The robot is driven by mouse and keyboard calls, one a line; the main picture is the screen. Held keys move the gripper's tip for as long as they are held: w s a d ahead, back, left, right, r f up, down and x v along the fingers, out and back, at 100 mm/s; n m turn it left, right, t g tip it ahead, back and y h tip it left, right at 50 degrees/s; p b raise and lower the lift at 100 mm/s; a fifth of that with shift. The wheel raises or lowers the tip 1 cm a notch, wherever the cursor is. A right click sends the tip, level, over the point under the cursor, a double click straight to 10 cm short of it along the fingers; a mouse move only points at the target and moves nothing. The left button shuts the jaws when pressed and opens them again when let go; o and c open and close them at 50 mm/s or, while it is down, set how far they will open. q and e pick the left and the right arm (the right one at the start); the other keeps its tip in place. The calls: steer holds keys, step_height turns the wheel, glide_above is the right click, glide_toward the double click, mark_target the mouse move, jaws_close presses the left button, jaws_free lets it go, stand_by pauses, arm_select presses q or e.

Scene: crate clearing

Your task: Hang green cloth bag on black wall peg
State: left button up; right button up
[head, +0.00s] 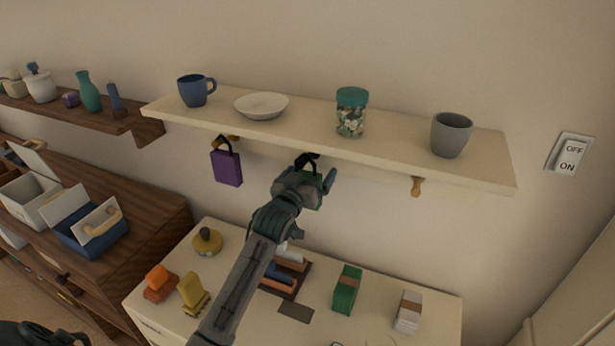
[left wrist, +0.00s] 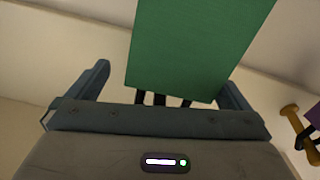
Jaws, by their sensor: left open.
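The green cloth bag (head: 314,197) is under the long cream shelf, mostly hidden behind my left gripper (head: 308,178). Its black handle shows above the gripper, just under the shelf's front edge. Black there (head: 313,156) may be handle or the black wall peg; I cannot tell them apart or see whether the loop is around the peg. In the left wrist view the green bag (left wrist: 195,45) fills the upper middle, its black straps below it. The open fingers of my left gripper (left wrist: 165,76) stand apart on either side of it.
A purple bag (head: 227,168) hangs from a wooden peg to the left; a bare wooden peg (head: 417,186) is to the right. The cream shelf (head: 300,128) above holds a mug, bowl, jar and grey cup. A cabinet top (head: 390,281) with several objects lies below.

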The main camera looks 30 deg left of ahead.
arm_select(q)
steer(key=s+b, duration=0.4)
steer(key=s, duration=0.6)
steer(key=shift+s+d, duration=0.35)
steer(key=shift+s, duration=0.05)
